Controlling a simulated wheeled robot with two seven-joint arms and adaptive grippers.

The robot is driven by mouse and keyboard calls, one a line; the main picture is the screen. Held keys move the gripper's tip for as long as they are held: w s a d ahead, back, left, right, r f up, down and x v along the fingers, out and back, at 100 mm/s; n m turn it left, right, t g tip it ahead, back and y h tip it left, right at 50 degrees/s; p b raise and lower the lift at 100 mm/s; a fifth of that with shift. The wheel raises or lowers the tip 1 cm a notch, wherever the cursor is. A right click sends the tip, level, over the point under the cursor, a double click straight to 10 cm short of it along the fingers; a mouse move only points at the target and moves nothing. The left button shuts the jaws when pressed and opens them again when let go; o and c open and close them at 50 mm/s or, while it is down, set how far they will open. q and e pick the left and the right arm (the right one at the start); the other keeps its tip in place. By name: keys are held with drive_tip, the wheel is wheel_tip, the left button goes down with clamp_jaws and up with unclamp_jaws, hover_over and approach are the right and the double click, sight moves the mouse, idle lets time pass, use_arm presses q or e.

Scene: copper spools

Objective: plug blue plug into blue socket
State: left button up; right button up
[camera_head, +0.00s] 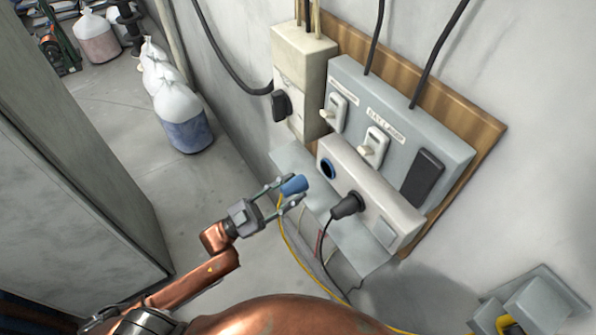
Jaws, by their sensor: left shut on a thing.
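The blue plug (294,185) is held between the fingers of my left gripper (284,192), which is shut on it. A yellow cable hangs down from the plug. The blue socket (327,168) is a dark round hole with a blue rim at the left end of a light grey outlet strip (404,221) on the wall. The plug is a short way to the lower left of the socket, apart from it. My right gripper is not in view.
A black plug (346,206) with a black cable sits in the same strip, right of the blue socket. A grey switch panel (450,150) and a beige box (301,65) are above. A grey ledge (357,254) lies below. Bags (183,118) stand on the floor at the left.

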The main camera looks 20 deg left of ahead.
sight(305, 182)
use_arm(q)
drive_tip(key=shift+w, duration=0.15)
drive_tip(key=shift+r, duration=0.1)
drive_tip(key=shift+w+d, duration=0.1)
drive_tip(key=shift+w+d+b, duration=0.35)
drive_tip(key=shift+w+d, duration=0.55)
drive_tip(key=shift+w, duration=0.15)
drive_tip(key=shift+w+d, duration=0.4)
drive_tip(key=shift+w, duration=0.15)
drive_tip(key=shift+w+d, duration=0.4)
drive_tip(key=shift+w, duration=0.1)
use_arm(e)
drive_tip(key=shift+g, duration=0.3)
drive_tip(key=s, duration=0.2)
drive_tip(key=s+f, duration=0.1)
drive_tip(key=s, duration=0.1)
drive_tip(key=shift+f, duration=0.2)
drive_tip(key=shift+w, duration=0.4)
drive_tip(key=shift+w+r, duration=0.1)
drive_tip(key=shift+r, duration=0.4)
